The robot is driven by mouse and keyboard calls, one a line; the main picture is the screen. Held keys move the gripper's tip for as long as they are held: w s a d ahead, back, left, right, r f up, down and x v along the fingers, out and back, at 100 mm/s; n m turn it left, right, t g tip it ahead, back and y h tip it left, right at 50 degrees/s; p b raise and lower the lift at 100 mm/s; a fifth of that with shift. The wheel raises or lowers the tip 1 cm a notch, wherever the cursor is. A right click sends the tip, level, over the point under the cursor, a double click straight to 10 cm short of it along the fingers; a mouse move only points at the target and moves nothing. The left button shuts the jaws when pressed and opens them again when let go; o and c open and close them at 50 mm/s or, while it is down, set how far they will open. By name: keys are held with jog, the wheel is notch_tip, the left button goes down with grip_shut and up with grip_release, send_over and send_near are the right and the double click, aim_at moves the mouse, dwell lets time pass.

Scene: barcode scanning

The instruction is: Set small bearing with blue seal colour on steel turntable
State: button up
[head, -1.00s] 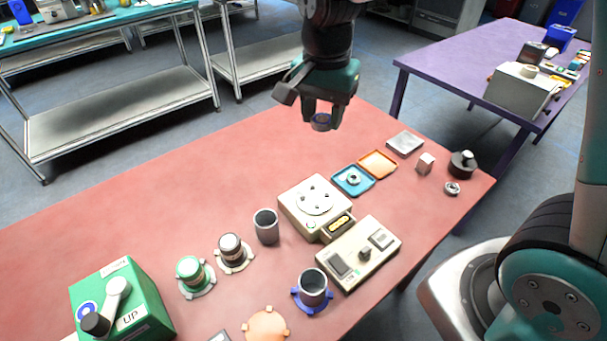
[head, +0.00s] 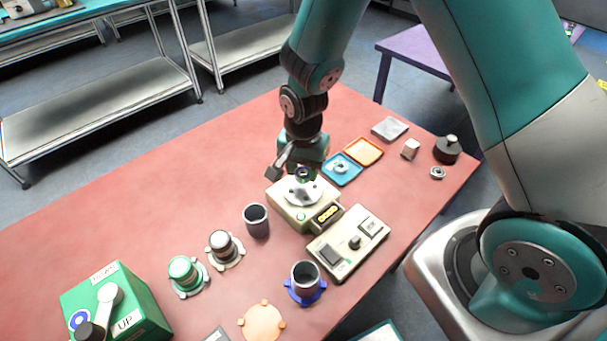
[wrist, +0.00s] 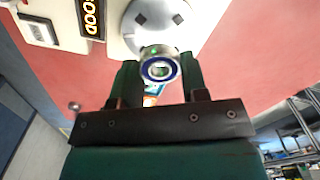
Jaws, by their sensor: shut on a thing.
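My gripper (head: 304,172) is shut on the small bearing with the blue seal. The bearing (wrist: 160,69) shows in the wrist view between the two fingers, a metal ring with a blue inner band and an open centre. The steel turntable (head: 297,195) is a round grey plate on a cream machine. In the wrist view the turntable (wrist: 159,18) carries dark pads and lies just beyond the bearing. The gripper is over the turntable in the head view. I cannot tell whether the bearing touches the plate.
The machine's display (wrist: 91,17) reads GOOD. A control box (head: 348,243) stands in front. A grey cup (head: 256,221) is at left. A blue tray (head: 342,171) with a ring and an orange tray (head: 363,151) lie behind right. The red table is clear at far left.

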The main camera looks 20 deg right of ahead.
aim_at(304, 172)
jog(key=shift+f, duration=1.35)
jog(key=shift+f, duration=0.1)
jog(key=shift+f+b, duration=0.35)
jog(key=shift+f, duration=0.2)
jog(key=o, duration=1)
notch_tip(304, 172, up, 13)
jog(key=s+a+r+n+y, duration=0.2)
jog(key=s+r+n, duration=0.5)
jog(key=s+n, duration=0.1)
jog(key=s+a+r+n+y, duration=0.2)
jog(key=s+a+r+n, duration=0.1)
jog(key=s+r+n, duration=0.4)
jog(key=s+n, duration=0.1)
jog(key=s, duration=0.2)
jog(key=shift+s+b, duration=0.3)
jog(key=shift+s, duration=0.1)
